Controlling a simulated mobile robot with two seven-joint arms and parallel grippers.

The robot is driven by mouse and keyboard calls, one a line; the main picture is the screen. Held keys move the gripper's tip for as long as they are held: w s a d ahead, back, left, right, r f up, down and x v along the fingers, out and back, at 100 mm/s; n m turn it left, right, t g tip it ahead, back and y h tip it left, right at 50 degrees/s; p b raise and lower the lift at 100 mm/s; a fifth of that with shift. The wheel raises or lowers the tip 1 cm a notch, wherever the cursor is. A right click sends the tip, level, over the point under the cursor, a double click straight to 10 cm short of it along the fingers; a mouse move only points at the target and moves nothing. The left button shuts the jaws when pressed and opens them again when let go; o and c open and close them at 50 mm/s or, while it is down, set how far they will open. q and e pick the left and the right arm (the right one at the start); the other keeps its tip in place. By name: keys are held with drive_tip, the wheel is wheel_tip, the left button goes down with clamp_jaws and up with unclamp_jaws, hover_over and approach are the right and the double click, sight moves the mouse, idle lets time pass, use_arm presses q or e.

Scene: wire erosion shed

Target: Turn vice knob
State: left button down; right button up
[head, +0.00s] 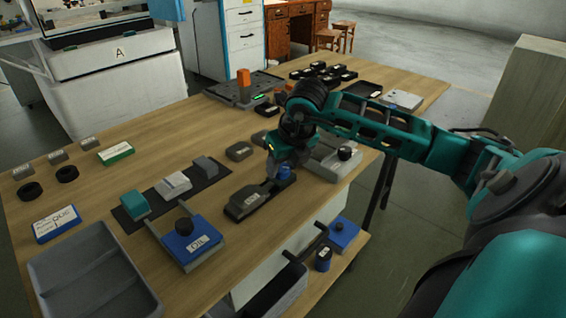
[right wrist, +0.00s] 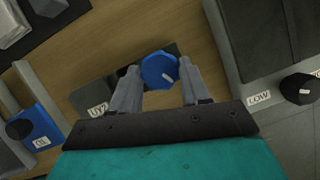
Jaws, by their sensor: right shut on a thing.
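The vice is a low dark block (head: 245,203) with a small white label, lying on the wooden table. A blue knob (head: 285,173) is at its right end. In the right wrist view the knob (right wrist: 158,70) shows from above as a blue faceted cap with a pale pointer mark. My right gripper (head: 279,163) reaches down from above and is shut on the knob, one grey finger on each side in the right wrist view. The fingers hide part of the knob's sides. My left gripper is not in view.
A grey block with a black knob (head: 345,153) stands just right of the gripper. A blue block labelled OIL (head: 203,248) with a black knob lies nearer the front. A grey tray (head: 60,262) is at front left. Bare tabletop (head: 165,135) lies left of centre.

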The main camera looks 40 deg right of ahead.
drive_tip(key=shift+c, duration=1.3)
